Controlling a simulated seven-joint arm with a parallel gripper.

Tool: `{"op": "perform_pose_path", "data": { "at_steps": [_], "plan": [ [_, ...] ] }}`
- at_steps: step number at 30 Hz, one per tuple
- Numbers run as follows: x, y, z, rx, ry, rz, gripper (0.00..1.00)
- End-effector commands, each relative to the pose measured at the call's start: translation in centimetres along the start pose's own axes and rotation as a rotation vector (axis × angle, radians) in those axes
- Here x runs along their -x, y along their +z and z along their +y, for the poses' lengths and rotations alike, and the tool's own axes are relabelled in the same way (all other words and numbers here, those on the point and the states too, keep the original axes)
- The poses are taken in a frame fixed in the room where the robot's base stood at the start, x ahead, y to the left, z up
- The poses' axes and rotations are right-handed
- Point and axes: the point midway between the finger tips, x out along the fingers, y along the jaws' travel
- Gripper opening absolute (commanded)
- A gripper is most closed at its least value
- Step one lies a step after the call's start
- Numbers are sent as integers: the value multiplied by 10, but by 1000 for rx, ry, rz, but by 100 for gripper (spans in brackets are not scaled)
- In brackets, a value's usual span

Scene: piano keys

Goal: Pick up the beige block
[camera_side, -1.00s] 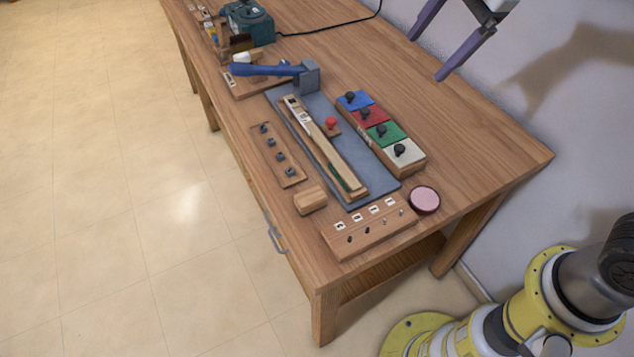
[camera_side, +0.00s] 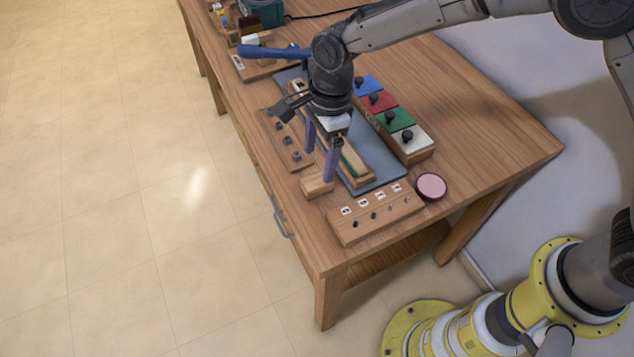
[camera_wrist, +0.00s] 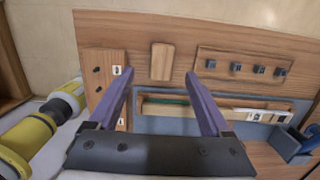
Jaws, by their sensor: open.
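The beige block (camera_side: 314,189) is a small wooden block lying on the table near its left edge. In the wrist view the beige block (camera_wrist: 162,61) shows as an upright rectangle, a little beyond my fingertips. My gripper (camera_side: 319,166) has two purple fingers and points down close above the block. One finger overlaps a corner of the block in the side view. In the wrist view my gripper (camera_wrist: 160,77) is open, with nothing between its fingers. I cannot tell whether a finger touches the block.
A wooden board with pegs (camera_side: 376,215) lies in front of the block, and another peg board (camera_side: 291,151) behind it. A grey mat (camera_side: 385,173) with a wooden piece lies to the right. Colored tiles with knobs (camera_side: 394,119) and a pink disc (camera_side: 431,185) stand farther right.

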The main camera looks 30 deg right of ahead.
Motion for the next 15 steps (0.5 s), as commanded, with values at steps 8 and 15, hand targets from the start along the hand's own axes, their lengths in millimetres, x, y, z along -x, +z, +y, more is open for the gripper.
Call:
{"op": "perform_pose_path", "data": {
  "at_steps": [8, 15],
  "plan": [
    [-27, 0, 0, 1, 0, 0, 82],
    [-55, -8, -3, -1, 3, 2, 82]
  ]
}}
